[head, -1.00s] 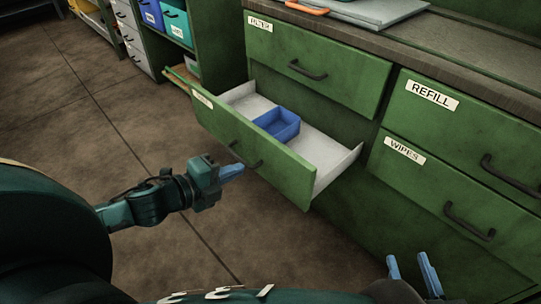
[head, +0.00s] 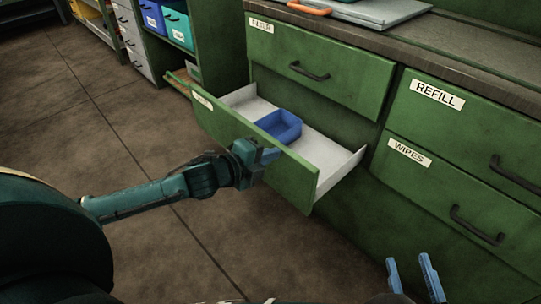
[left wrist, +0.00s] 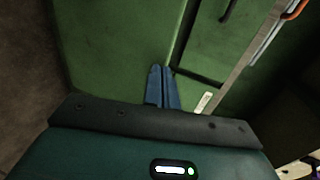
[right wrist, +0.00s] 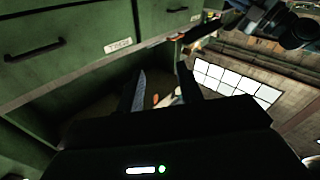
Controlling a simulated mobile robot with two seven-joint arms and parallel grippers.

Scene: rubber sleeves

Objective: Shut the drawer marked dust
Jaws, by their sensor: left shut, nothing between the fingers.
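One green drawer (head: 285,178) stands pulled out below the closed upper-left drawer. Its front bears a small white label (head: 203,101) too small to read, so I cannot confirm that it says dust. A blue open box (head: 279,125) sits inside on the pale drawer floor. My left gripper (head: 270,155) is shut and empty at the outer side of the drawer front, near its middle, and hides the handle. In the left wrist view its fingers (left wrist: 161,86) lie against green panel; I cannot tell whether they touch. My right gripper (head: 414,277) is open and empty, low in front of the right-hand drawers.
Closed drawers marked REFILL (head: 438,95) and WIPES (head: 409,152) are at the right. A grey case (head: 375,12) with an orange handle lies on the worktop. Shelves with blue (head: 152,15) and teal (head: 178,29) bins stand at the back left. The floor left of the drawer is clear.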

